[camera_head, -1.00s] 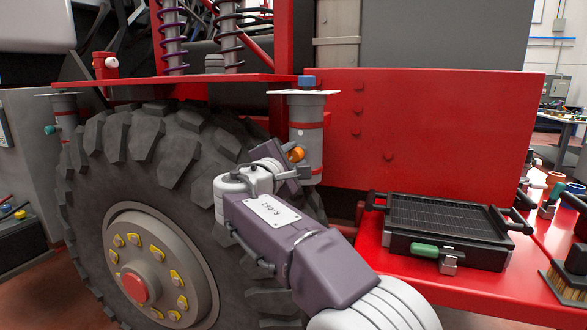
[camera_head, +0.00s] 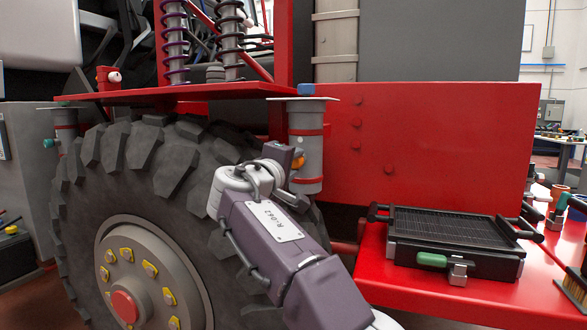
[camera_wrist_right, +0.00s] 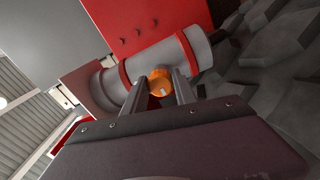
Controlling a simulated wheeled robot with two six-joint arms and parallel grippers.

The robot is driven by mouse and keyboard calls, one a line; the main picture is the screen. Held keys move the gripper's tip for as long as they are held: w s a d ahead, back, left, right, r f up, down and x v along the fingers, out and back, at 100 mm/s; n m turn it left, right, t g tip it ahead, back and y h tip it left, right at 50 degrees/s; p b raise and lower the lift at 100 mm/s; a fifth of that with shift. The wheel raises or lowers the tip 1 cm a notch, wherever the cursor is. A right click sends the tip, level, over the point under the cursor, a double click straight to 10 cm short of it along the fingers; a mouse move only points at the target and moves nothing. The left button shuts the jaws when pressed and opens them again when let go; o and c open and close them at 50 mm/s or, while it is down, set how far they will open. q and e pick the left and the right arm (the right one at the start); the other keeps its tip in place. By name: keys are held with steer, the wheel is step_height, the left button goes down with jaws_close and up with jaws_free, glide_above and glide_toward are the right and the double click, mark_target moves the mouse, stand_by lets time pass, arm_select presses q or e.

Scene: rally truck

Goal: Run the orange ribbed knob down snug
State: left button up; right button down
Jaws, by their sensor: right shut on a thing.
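The orange ribbed knob (camera_wrist_right: 160,84) sits on the side of a grey cylinder with red bands (camera_wrist_right: 150,66). In the right wrist view it lies between the two fingers of my right gripper (camera_wrist_right: 165,88), which is shut on it. In the head view only a sliver of the orange knob (camera_head: 297,163) shows beside the gripper, against the grey cylinder (camera_head: 306,140). My right arm hides most of the fingers there. My left gripper is not in view.
A large black tyre (camera_head: 150,190) stands left of my arm. A black case with a grille lid (camera_head: 452,235) rests on a red shelf (camera_head: 370,285) at right. A red panel (camera_head: 430,140) rises behind it.

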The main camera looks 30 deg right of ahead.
steer(key=shift+f+m, duration=0.2)
steer(key=shift+m, duration=0.1)
steer(key=c, duration=1.3)
jaws_free()
steer(key=shift+c, duration=0.2)
steer(key=o, duration=0.3)
steer(key=shift+r, duration=0.15)
steer(key=shift+o, duration=0.2)
steer(key=v, duration=0.9)
steer(key=shift+a, duration=0.1)
